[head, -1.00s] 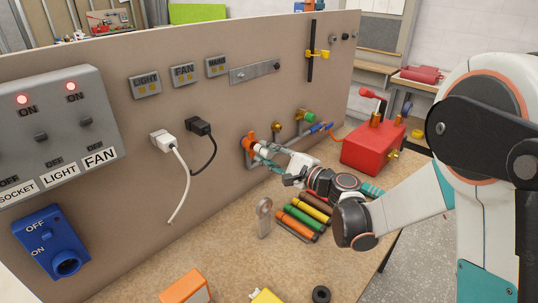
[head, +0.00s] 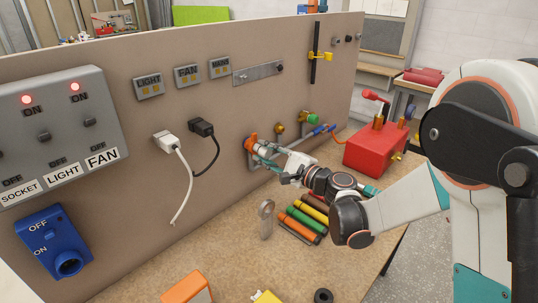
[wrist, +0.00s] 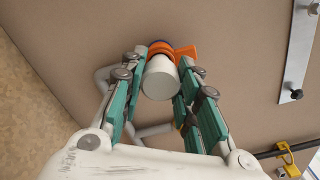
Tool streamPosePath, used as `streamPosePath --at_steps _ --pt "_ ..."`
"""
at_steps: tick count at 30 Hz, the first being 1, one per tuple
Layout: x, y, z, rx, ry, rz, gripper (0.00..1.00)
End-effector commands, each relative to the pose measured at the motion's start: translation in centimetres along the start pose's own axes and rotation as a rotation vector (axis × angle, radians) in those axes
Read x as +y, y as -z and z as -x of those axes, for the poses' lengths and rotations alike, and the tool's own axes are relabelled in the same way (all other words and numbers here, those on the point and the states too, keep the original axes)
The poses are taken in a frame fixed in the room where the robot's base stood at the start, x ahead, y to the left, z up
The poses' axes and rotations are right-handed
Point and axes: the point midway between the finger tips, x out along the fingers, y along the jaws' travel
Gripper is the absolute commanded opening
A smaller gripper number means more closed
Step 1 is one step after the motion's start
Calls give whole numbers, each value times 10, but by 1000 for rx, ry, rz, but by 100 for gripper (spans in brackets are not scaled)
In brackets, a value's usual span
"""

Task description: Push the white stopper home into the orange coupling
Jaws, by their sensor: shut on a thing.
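The orange coupling (head: 250,142) is on a grey pipe at the brown panel. In the wrist view its orange body and side tab (wrist: 184,51) show just beyond the white stopper (wrist: 160,80). The stopper is a white cylinder, its round end facing the wrist camera. My gripper (wrist: 164,72) is shut on the stopper, with teal fingers on both sides. The stopper lines up roughly with the coupling and covers much of it. I cannot tell how deep it sits. In the head view my gripper (head: 268,155) is right at the coupling, and its fingers mostly hide the stopper.
Grey pipe bends (wrist: 155,130) run close beside my fingers. A green-topped valve (head: 312,118) and a red box (head: 375,148) stand to the right. Coloured cylinders (head: 300,222) lie on the bench below my arm. A metal plate (wrist: 297,50) is on the panel.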

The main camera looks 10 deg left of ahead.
Motion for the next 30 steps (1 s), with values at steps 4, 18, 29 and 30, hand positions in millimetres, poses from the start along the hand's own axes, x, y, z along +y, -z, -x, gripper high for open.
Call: streamPosePath --at_steps 4,18,29,30 --pt "0 0 -4 0 0 0 9" --pt "0 0 -14 -1 0 0 9" --pt "0 0 -17 0 0 0 53" --pt "0 0 -17 0 0 0 53"
